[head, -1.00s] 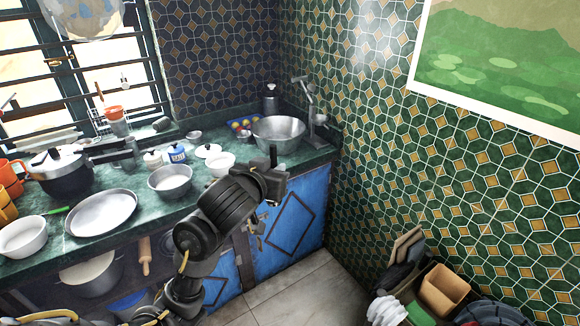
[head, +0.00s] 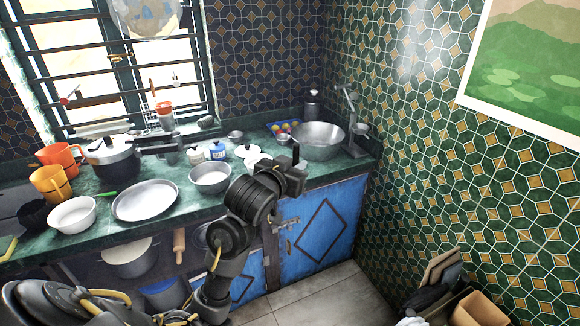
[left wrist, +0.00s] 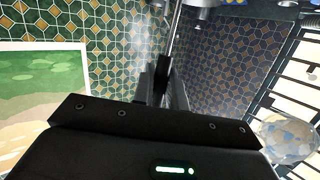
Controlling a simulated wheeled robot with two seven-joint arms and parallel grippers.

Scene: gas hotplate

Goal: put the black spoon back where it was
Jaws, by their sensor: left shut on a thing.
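My left gripper (head: 290,172) is in front of the counter's right part, in front of and below the steel basin in the picture. A short dark upright piece stands up from its end. In the left wrist view the fingers (left wrist: 162,92) are shut on a slim black piece, which I take to be the black spoon (left wrist: 161,76). A thin bright metal rod runs up from there in the picture; I cannot tell whether it belongs to the spoon. The spoon's bowl is not clearly visible. My right gripper is out of view.
The green counter (head: 110,238) carries a pressure cooker (head: 110,160), a steel plate (head: 146,200), a steel bowl (head: 210,177) and a steel basin (head: 318,142). Small utensils (head: 175,78) hang at the barred window. The tiled wall (head: 430,170) bounds the right side.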

